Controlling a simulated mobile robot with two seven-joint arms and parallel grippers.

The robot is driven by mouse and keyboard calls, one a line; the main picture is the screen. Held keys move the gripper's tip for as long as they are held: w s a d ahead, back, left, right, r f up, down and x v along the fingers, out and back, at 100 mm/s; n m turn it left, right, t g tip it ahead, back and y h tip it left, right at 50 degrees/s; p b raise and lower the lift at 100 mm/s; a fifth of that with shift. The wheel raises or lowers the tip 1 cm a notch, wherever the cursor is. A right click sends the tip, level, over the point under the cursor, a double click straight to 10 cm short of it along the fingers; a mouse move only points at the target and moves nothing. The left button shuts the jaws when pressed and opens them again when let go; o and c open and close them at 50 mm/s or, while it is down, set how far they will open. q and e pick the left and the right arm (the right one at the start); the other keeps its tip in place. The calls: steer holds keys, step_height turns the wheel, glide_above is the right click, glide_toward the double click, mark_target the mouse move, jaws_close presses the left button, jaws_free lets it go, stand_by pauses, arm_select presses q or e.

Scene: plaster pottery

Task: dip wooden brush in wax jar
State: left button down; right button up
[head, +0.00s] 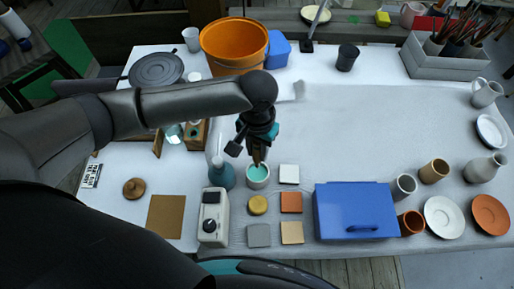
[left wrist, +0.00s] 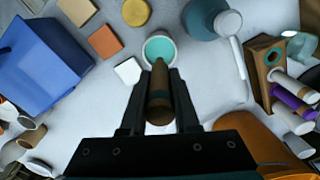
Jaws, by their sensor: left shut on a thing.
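The wax jar (head: 258,183) is a small pale round jar with turquoise inside, standing on the white table near the middle. It also shows at the upper middle of the left wrist view (left wrist: 147,60). My left gripper (head: 258,146) is shut on the wooden brush (head: 256,157), with its jaws above the jar and pointing down. My right gripper is not in view.
A teal bottle (head: 222,176) stands close left of the jar, with a white control box (head: 213,218) nearer. Coloured tiles (head: 291,202) and a blue box (head: 353,210) lie to the right. An orange bucket (head: 234,45) stands behind. The table's middle right is clear.

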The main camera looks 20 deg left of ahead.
mark_target(258, 161)
arm_select(q)
steer(key=shift+f+b, duration=0.75)
steer(key=shift+f, duration=0.35)
steer(key=shift+f+b, duration=0.65)
steer(key=shift+f, duration=1.35)
steer(key=shift+r+p, duration=0.5)
steer(key=shift+p, duration=0.1)
step_height(258, 161, up, 7)
steer(key=p, duration=0.8)
steer(key=shift+p, duration=0.35)
steer(key=shift+f, duration=0.2)
steer(key=shift+r, duration=0.1)
